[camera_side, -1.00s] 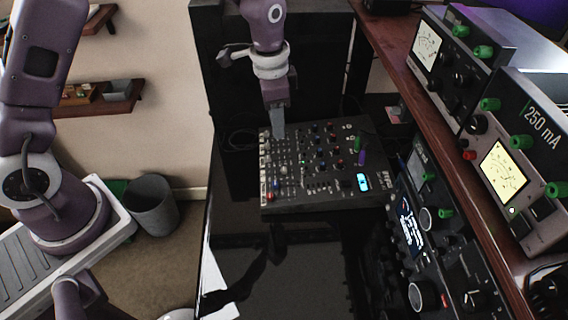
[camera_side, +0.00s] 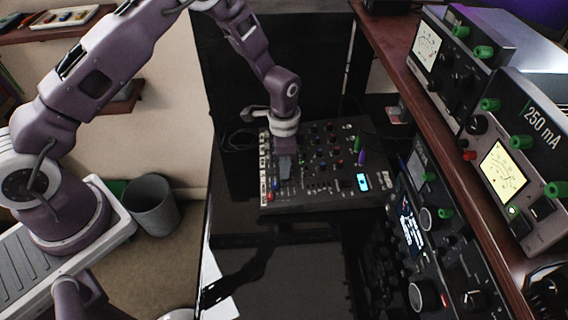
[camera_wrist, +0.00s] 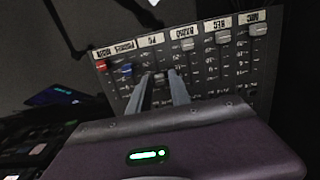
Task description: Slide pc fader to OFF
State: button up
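The black mixer (camera_side: 335,195) lies on the dark table. In the wrist view its panel (camera_wrist: 205,65) shows a row of labelled faders, upside down. In the side view my gripper (camera_side: 285,178) is low over the mixer's left part, hiding faders there.
Grey fader caps (camera_wrist: 223,37) stand right of the fingers. Upright knobs, including a green one (camera_side: 358,143) and a purple one (camera_side: 362,157), are on the mixer's right. Meter boxes (camera_side: 500,170) stand on the wooden shelf at right. The table in front of the mixer is clear.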

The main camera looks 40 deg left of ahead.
grip_shut()
